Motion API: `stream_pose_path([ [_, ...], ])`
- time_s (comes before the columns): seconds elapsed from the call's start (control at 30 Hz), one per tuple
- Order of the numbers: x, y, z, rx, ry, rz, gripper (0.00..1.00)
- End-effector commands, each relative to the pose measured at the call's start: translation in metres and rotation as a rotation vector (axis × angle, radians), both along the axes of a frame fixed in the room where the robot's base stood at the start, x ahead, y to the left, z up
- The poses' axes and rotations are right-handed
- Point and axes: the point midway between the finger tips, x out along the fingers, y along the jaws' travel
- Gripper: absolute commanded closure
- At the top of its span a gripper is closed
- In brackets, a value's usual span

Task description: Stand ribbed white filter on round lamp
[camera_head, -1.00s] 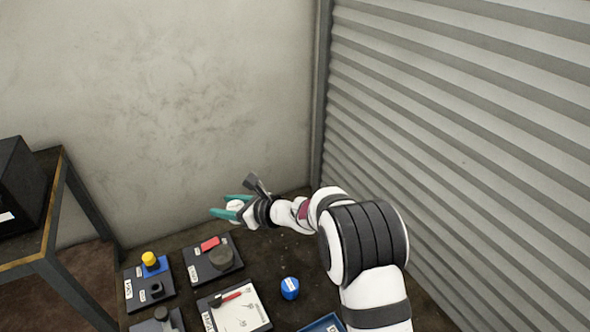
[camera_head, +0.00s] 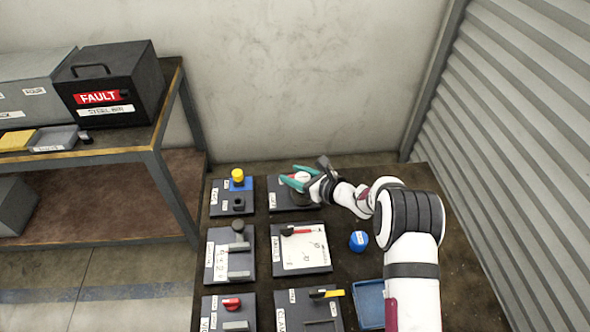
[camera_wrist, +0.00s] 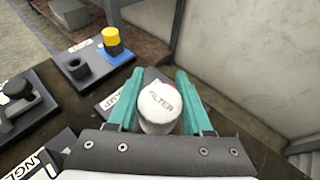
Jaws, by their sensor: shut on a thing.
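The white filter (camera_wrist: 158,104), with FILTER printed on its top, is between the teal fingers of my gripper (camera_wrist: 160,88) in the wrist view. In the head view my gripper (camera_head: 291,174) is shut on the filter (camera_head: 301,177) over the back board (camera_head: 279,202). A dark round piece (camera_head: 301,198), which looks like the round lamp, shows partly beneath the filter and fingers. I cannot tell whether the filter touches it. In the wrist view the filter and gripper hide the round piece.
A board with a yellow-topped peg (camera_head: 237,176) stands just left. A blue can (camera_head: 358,241) and a blue tray (camera_head: 369,303) are nearer. The wall is close behind the table.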

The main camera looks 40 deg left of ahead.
Motion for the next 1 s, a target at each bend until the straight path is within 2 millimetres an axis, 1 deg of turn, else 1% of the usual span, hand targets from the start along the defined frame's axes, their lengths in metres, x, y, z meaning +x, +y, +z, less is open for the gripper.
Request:
stream_pose_path([
  [0.3, 0.0, 0.0, 0.0, 0.0, 0.0, 0.0, 1.0],
  [0.9, 0.0, 0.0, -0.012, 0.0, 0.0, 0.0, 1.0],
  [0.93, 0.0, 0.0, -0.012, 0.0, 0.0, 0.0, 0.46],
  [1.0, 0.0, 0.0, -0.012, 0.0, 0.0, 0.0, 0.34],
])
